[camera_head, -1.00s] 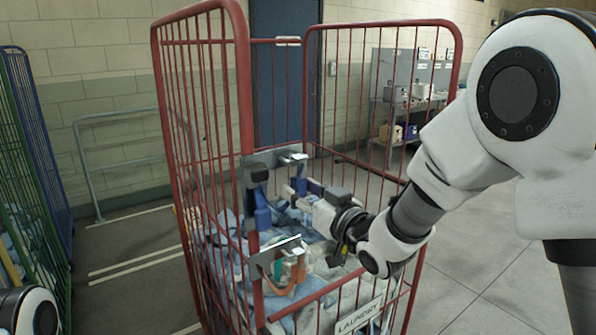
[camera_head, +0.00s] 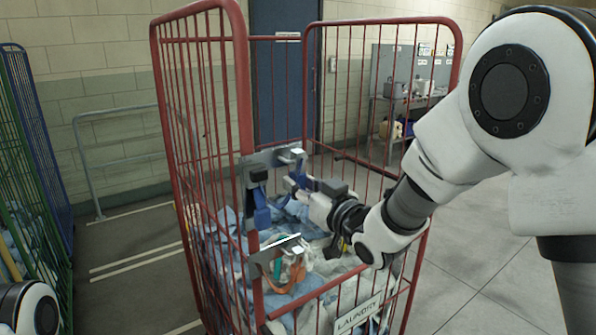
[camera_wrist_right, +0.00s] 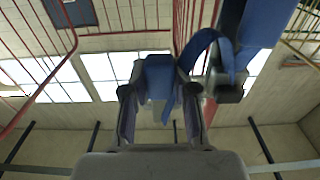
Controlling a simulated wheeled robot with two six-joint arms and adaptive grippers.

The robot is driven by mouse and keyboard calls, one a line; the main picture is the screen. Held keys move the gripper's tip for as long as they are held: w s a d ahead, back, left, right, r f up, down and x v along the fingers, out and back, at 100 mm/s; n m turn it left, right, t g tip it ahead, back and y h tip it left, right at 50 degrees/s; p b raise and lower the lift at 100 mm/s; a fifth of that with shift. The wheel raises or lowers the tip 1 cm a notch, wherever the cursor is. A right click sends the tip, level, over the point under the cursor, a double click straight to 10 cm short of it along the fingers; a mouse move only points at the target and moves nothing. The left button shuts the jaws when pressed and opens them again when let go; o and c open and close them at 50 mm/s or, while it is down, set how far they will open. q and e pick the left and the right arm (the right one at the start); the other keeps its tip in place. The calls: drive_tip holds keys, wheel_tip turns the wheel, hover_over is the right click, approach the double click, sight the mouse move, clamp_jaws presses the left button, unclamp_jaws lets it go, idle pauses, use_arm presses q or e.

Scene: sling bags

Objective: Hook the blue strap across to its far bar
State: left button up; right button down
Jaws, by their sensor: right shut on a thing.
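The blue strap (camera_head: 262,212) hangs in a loop below the upper metal bracket (camera_head: 270,160) on the red cage's front-left post. In the right wrist view, the blue strap (camera_wrist_right: 212,48) bends from a wide blue band at the upper right to a blue end piece (camera_wrist_right: 159,78) between my fingers. My right gripper (camera_head: 299,180) is shut on that end piece, just right of the upper bracket and inside the cage opening. Its fingers also show in the wrist view (camera_wrist_right: 160,108). The fingertips are small and partly unclear in the head view. My left gripper is out of view.
A lower bracket (camera_head: 274,254) carries orange and teal straps (camera_head: 288,274) below my right gripper. The red cage (camera_head: 244,90) holds pale blue and white laundry (camera_head: 330,265) and bears a laundry sign (camera_head: 357,316). Another cage (camera_head: 35,170) stands at the left.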

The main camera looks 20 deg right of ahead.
drive_tip(key=shift+r+p, duration=0.35)
drive_tip(key=shift+r, duration=0.35)
drive_tip(key=shift+s+d, duration=0.2)
drive_tip(key=shift+s, duration=0.3)
drive_tip(key=b+v, duration=0.2)
drive_tip(key=v, duration=0.5)
